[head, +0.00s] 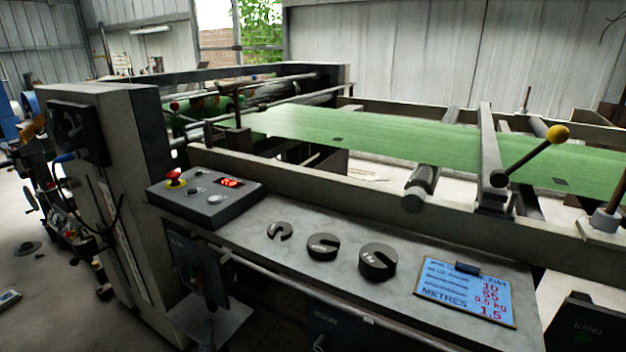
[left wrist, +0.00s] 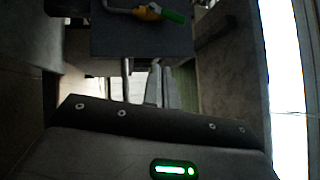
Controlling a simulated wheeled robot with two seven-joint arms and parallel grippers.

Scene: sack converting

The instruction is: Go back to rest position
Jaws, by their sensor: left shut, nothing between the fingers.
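My left gripper shows in the left wrist view (left wrist: 161,68), with its two grey fingers side by side and shut. Nothing shows between the fingertips. They point toward a dark grey block (left wrist: 140,38) at the top of that view and appear apart from it, though the dim picture makes the gap hard to judge. In the head view I cannot clearly pick out the left gripper against the dark machine parts. My right gripper is in neither view.
The machine's ledge (head: 230,230) carries a control box (head: 205,196) with a red button, several dark slotted weights (head: 377,262) and a blue display card (head: 466,290). A green web (head: 390,140) runs behind. Open floor (head: 40,290) lies at left.

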